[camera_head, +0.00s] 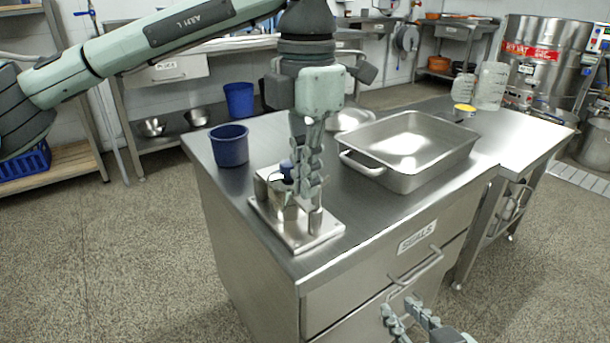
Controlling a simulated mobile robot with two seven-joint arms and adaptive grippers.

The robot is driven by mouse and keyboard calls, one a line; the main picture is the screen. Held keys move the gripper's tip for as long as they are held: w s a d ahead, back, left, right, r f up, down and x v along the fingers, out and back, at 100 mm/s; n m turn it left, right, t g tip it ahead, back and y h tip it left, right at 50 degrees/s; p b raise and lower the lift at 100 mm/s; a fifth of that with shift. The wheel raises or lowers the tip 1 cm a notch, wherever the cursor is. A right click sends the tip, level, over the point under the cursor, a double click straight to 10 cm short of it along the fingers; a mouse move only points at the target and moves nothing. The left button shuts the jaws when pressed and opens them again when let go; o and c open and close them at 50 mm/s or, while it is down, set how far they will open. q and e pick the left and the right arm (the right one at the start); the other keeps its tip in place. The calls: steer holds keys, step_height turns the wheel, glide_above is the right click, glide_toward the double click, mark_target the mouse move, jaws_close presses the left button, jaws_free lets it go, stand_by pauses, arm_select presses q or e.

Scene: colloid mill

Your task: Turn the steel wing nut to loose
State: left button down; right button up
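A steel fixture on a flat base plate (295,238) stands at the left front of the steel table. It carries a metal cup-like body (282,205), a blue-topped part (286,168) and a short upright post (315,220). My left gripper (309,192) points straight down over the right part of this fixture, with its fingertips just above or at the post. Its fingers overlap in this view, so their gap is hidden. I cannot make out the steel wing nut; the fingers may cover it. My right gripper (408,318) is low in front of the drawers, fingers apart and empty.
A blue cup (229,146) stands left of the fixture. A large steel pan (440,155) with handles sits to its right, and a round metal lid or bowl (350,118) behind. Drawer handles (416,268) stick out at the table's front near my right gripper.

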arm_select(q)
steer(key=shift+d, duration=0.2)
steer(key=c, duration=1.7)
jaws_free()
steer(key=shift+c, duration=0.2)
step_height(320, 180, up, 12)
